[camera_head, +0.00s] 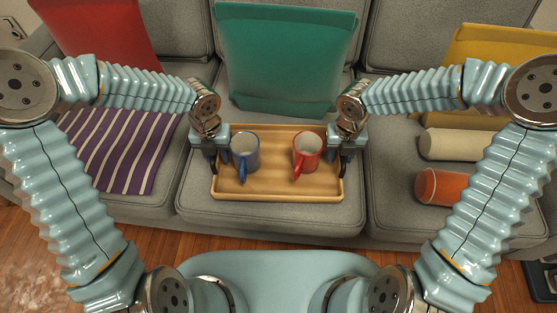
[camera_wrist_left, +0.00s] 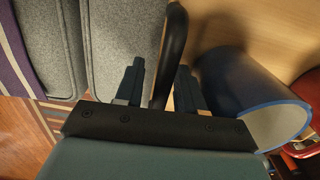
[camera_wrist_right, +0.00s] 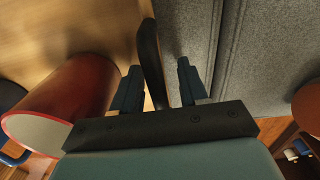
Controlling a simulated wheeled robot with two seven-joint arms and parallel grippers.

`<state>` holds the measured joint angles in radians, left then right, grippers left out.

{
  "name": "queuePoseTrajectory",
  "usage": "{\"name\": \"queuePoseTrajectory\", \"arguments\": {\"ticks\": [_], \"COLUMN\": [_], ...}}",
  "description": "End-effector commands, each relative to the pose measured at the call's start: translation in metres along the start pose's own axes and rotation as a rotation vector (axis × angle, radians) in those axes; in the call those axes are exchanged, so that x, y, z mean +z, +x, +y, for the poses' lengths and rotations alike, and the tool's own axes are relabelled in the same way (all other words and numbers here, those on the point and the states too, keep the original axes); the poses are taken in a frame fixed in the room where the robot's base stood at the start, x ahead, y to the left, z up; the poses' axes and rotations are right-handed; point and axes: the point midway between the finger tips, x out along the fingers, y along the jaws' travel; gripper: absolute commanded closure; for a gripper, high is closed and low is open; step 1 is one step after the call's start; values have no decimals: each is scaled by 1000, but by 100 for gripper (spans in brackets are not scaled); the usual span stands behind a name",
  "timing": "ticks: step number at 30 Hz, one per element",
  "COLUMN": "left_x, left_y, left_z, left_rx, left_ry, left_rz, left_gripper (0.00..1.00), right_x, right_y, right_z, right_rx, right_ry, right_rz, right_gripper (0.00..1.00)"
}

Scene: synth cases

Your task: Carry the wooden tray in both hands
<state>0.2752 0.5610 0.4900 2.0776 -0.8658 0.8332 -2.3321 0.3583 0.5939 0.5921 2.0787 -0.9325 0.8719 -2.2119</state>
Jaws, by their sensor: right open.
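The wooden tray (camera_head: 276,188) lies on the middle grey sofa seat. A blue mug (camera_head: 240,163) stands on its left part and a red mug (camera_head: 310,160) on its right part. My left gripper (camera_head: 212,153) is at the tray's left end; in the left wrist view its open fingers (camera_wrist_left: 160,80) stand either side of a dark handle (camera_wrist_left: 176,45), with gaps showing. My right gripper (camera_head: 354,153) is at the right end; in the right wrist view its open fingers (camera_wrist_right: 157,82) stand either side of the other dark handle (camera_wrist_right: 150,50).
A green cushion (camera_head: 285,60) leans behind the tray. A striped purple cloth (camera_head: 122,150) and red cushion (camera_head: 97,40) are left. A cream roll (camera_head: 460,145), an orange roll (camera_head: 445,187) and a yellow cushion (camera_head: 500,50) are right. Wooden floor (camera_head: 150,238) lies in front.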

Motion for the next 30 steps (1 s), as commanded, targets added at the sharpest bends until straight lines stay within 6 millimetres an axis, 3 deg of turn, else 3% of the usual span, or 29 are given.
{"name": "queuePoseTrajectory", "arguments": {"ticks": [10, 17, 19, 30], "left_x": [0, 0, 0, 0], "left_y": [3, 3, 3, 2], "left_z": [0, 0, 0, 0], "left_rx": [0, 0, 0, 0], "left_ry": [0, 0, 0, 0], "left_rz": [0, 0, 0, -2], "left_gripper": [62, 97, 100, 100], "right_x": [0, 0, 0, 0], "right_y": [3, 3, 3, 2], "right_z": [0, 0, 0, 0], "right_rx": [-1, -1, -1, -1], "right_ry": [0, 0, 0, 0], "right_rz": [0, 0, 0, -1], "right_gripper": [57, 92, 100, 100]}}
